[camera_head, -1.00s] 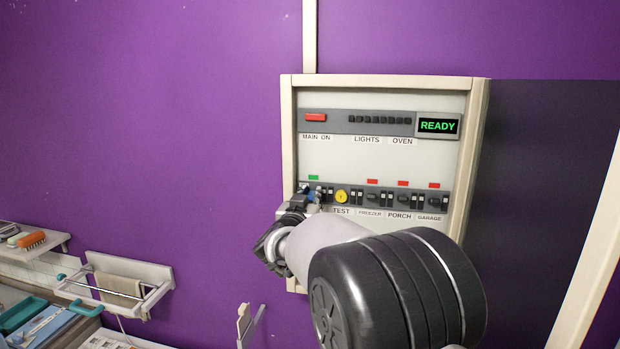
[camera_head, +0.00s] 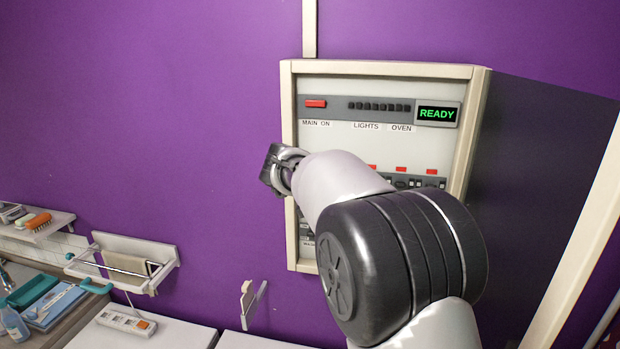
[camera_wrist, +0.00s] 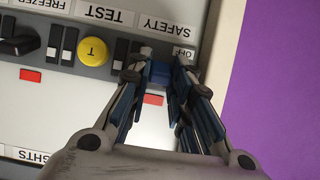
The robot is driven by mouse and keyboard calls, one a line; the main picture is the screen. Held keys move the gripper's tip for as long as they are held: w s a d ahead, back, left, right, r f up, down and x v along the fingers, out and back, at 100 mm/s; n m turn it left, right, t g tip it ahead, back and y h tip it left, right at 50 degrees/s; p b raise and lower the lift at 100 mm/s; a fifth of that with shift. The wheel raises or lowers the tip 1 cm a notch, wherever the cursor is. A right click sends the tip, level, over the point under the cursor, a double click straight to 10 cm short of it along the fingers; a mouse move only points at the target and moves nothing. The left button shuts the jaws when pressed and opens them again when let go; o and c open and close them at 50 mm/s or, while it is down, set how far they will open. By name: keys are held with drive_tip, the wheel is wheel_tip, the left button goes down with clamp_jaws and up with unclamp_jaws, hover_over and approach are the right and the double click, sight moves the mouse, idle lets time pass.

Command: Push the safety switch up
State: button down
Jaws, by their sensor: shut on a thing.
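The safety switch (camera_wrist: 160,74) is a small blue-dark lever on the breaker panel, seen upside down in the wrist view. It sits between the SAFETY label (camera_wrist: 165,24) and a red indicator (camera_wrist: 153,99). My gripper (camera_wrist: 161,66) is shut on the switch, one finger on each side. The fingers partly cover the switch, so its exact position is hard to tell. In the head view my arm hides the switch and the fingertips.
The yellow TEST knob (camera_wrist: 93,51) is close beside the fingers, with black switches (camera_wrist: 60,44) beyond. The panel frame (camera_head: 289,110) edges the work area. The display (camera_head: 437,114) reads READY. Purple wall (camera_head: 150,110) is clear to the left.

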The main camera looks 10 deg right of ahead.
idle(0.4)
drive_tip(key=c, duration=1.4)
unclamp_jaws()
drive_tip(key=shift+c, duration=0.2)
drive_tip(key=v, duration=1.2)
drive_tip(key=shift+r, duration=0.15)
drive_tip(key=shift+w, duration=0.1)
